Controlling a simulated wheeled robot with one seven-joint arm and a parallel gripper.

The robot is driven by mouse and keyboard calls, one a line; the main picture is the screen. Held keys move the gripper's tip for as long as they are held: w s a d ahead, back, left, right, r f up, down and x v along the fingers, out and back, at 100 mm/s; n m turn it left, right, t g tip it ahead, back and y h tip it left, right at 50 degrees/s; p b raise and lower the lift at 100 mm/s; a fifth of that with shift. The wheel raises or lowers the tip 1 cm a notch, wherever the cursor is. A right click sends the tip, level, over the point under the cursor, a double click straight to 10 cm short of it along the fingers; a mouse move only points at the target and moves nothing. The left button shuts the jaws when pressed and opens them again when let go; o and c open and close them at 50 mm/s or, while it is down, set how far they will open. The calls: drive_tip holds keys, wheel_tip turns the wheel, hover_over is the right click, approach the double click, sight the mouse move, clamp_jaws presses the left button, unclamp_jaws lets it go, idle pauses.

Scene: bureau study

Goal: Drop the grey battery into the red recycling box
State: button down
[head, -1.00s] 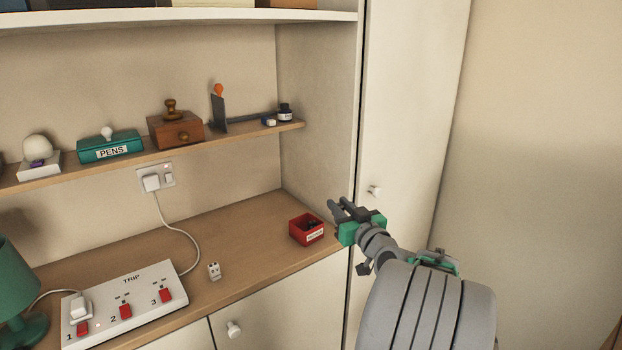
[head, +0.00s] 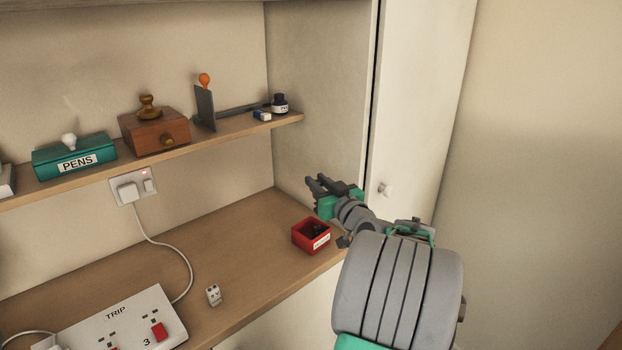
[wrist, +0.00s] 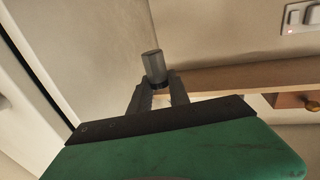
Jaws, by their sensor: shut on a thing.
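The grey battery (wrist: 154,66) is a short grey cylinder held between the fingertips of my gripper (wrist: 158,84) in the wrist view. In the head view my gripper (head: 318,184) is above and just behind the red recycling box (head: 311,236), near the cabinet's side wall. The battery cannot be made out clearly in the head view. The red box is small, open-topped and white-labelled, and sits near the desk's right end. Dark items lie inside it. The box does not show in the wrist view.
A small pale block (head: 213,295) stands on the desk (head: 235,250). A white TRIP power strip (head: 118,325) lies at left. The shelf (head: 220,138) above holds a PENS box (head: 75,157), a wooden box (head: 155,132) and an ink bottle (head: 280,103). A tall cabinet door (head: 420,100) stands at right.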

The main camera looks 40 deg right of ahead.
drive_tip(key=f, duration=0.2)
drive_tip(key=f+b, duration=0.2)
drive_tip(key=f, duration=0.1)
drive_tip(key=shift+w+a+f, duration=0.1)
drive_tip(key=shift+a+f, duration=0.15)
drive_tip(key=shift+f, duration=0.05)
drive_tip(key=c, duration=1.1)
unclamp_jaws()
drive_tip(key=shift+c, duration=0.2)
drive_tip(key=b+v, duration=0.2)
drive_tip(key=v, duration=0.6)
